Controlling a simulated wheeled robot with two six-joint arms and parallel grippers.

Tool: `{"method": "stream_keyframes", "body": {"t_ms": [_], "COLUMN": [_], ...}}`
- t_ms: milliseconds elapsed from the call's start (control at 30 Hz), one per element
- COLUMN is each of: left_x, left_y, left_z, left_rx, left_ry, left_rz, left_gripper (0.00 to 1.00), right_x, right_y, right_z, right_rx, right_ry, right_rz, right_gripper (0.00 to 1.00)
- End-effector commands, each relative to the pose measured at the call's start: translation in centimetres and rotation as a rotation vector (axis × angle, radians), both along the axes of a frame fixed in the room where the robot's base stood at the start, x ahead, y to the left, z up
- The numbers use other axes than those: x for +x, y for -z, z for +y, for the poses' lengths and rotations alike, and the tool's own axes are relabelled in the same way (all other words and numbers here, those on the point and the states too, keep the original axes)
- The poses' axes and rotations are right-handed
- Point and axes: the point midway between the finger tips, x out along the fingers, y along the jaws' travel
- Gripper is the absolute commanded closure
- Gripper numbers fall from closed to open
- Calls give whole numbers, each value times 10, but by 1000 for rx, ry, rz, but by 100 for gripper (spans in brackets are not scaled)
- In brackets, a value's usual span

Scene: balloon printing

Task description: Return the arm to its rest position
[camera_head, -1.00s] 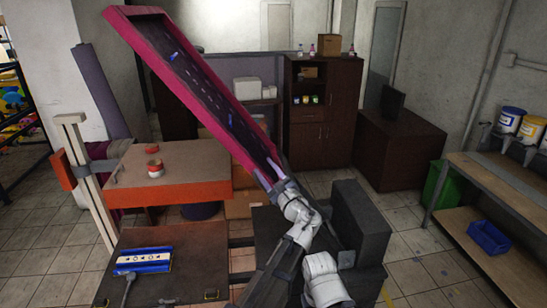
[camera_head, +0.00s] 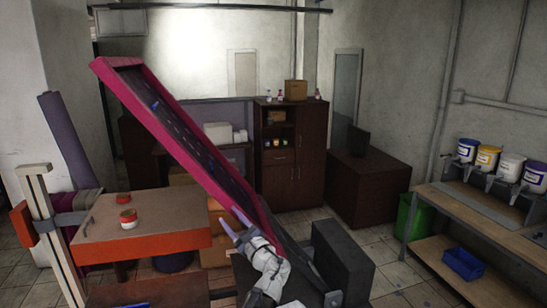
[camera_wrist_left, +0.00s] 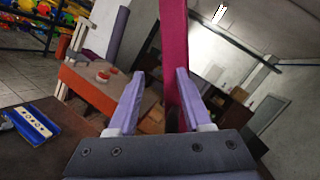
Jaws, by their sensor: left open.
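My left gripper (camera_head: 235,225) is low in the middle of the head view, its two purple fingers apart and empty. Its white wrist (camera_head: 268,270) reaches up from the bottom edge. The gripper is beside the lower end of a raised, tilted magenta frame (camera_head: 170,125). In the left wrist view, the open fingers (camera_wrist_left: 160,82) show with the magenta frame edge (camera_wrist_left: 174,45) rising beyond and between them, close to the right finger. I cannot tell whether they touch. My right gripper is in neither view.
An orange-sided platen (camera_head: 145,240) with red-rimmed round items (camera_head: 127,219) stands left. A blue-and-white tool (camera_wrist_left: 35,122) lies on a dark surface in the wrist view. A black box (camera_head: 340,262) is right of my wrist. A bench (camera_head: 480,215) with paint buckets stands at far right.

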Motion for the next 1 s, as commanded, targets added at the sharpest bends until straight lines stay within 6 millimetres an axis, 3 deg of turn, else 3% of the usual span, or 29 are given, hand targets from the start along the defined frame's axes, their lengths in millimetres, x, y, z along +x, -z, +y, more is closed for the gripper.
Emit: {"method": "stream_keyframes", "body": {"t_ms": [567, 767, 867, 1000], "left_x": [-18, -38, -54, -89], "left_y": [33, 65, 89, 134], "left_z": [40, 70, 88, 111], "left_rx": [-232, -443, -589, -870], "left_ry": [-72, -150, -211, -346], "left_rz": [-4, -12, -18, -36], "left_gripper": [50, 50, 50, 50], "right_x": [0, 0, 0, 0], "right_y": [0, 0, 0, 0], "right_z": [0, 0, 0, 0], "right_rx": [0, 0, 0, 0], "right_ry": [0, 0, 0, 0], "right_rz": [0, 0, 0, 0], "right_gripper": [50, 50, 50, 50]}}
